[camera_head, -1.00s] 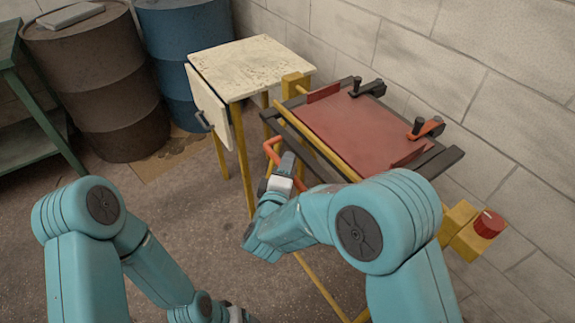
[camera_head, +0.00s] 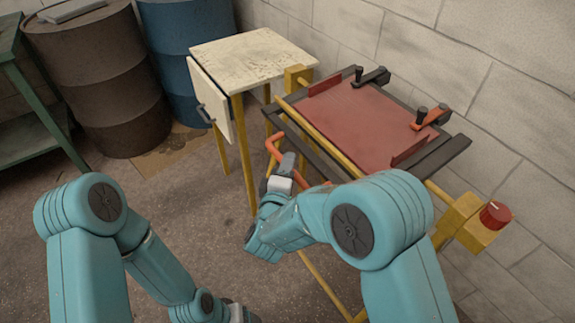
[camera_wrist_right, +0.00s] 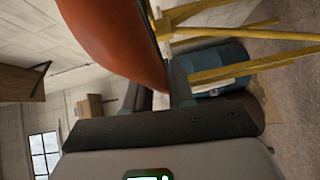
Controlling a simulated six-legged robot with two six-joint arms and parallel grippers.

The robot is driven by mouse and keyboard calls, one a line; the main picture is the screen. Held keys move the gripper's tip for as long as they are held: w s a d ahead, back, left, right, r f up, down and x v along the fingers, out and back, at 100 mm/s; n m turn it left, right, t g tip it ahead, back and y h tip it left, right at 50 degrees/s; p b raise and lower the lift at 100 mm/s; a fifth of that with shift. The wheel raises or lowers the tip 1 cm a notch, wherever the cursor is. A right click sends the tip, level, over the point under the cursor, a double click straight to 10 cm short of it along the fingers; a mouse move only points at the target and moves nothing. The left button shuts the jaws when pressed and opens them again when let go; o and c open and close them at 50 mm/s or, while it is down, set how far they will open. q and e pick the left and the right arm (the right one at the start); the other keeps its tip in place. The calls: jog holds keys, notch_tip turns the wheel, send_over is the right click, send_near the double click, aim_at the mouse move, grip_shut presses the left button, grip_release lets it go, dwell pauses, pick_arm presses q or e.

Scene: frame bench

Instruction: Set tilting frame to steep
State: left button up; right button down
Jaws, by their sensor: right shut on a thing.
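The tilting frame carries a dull red panel (camera_head: 360,122) in dark rails (camera_head: 440,158), on a yellow stand, and it is tilted. An orange-red bent handle (camera_head: 272,146) sticks out at its near left side. My right gripper (camera_head: 289,160) is at this handle and shut on it. In the right wrist view the handle (camera_wrist_right: 118,40) is large and close, and runs down to between the fingers (camera_wrist_right: 158,92). My right forearm hides the near lower part of the frame and stand. My left gripper (camera_head: 238,312) is at the bottom edge, its fingertips cut off.
A red knob (camera_head: 495,214) sits on a yellow block (camera_head: 468,222) at the right. Clamps (camera_head: 432,116) sit on the frame's far side. A cream drop-leaf table (camera_head: 250,58) stands behind left, with drums (camera_head: 95,80) beyond. A block wall (camera_head: 500,90) closes the right.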

notch_tip(320, 180, down, 10)
jog(key=w+d+n+t+b, duration=0.1)
jog(key=d+b, duration=0.1)
jog(key=b, duration=0.5)
jog(key=shift+w, duration=0.2)
jog(key=c, duration=1.3)
grip_release()
jog(key=shift+o, duration=1.1)
jog(key=shift+w+d+f, duration=0.1)
jog(key=shift+w+f, duration=0.05)
